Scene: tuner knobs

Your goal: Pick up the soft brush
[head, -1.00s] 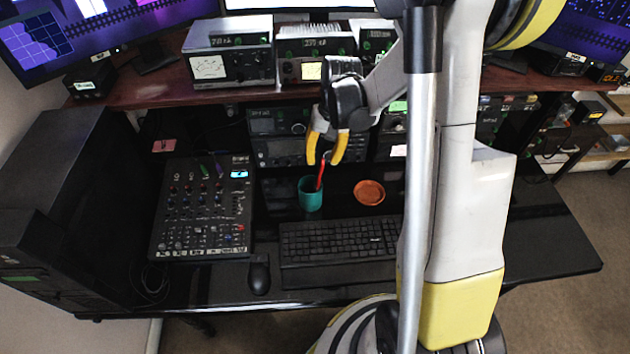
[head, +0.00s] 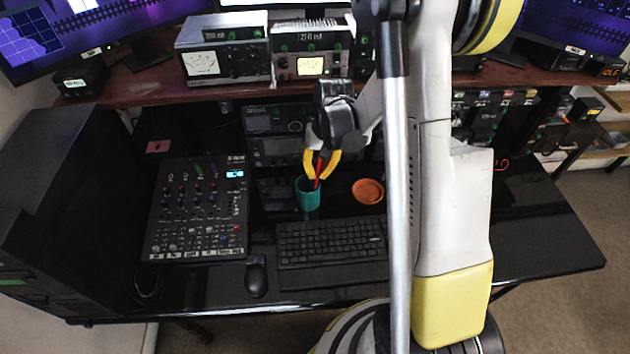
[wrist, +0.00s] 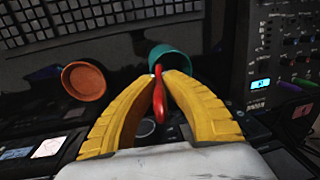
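A slim red handle (head: 318,170) stands tilted in a teal cup (head: 307,194) on the desk. I take it for the soft brush, but no bristles show. In the wrist view the red handle (wrist: 159,98) runs between my fingers, with its far part at the mouth of the cup (wrist: 173,62). My gripper (head: 320,176) is just above the cup. Its yellow fingertips (wrist: 160,77) have closed in on both sides of the handle and appear to touch it. The inside of the cup is hidden.
An orange dish (head: 367,191) lies right of the cup, with a keyboard (head: 330,243) in front. A mixer (head: 198,210) is at the left, and a mouse (head: 256,277) sits near it. Radio units (head: 275,150) stand close behind the cup under the shelf.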

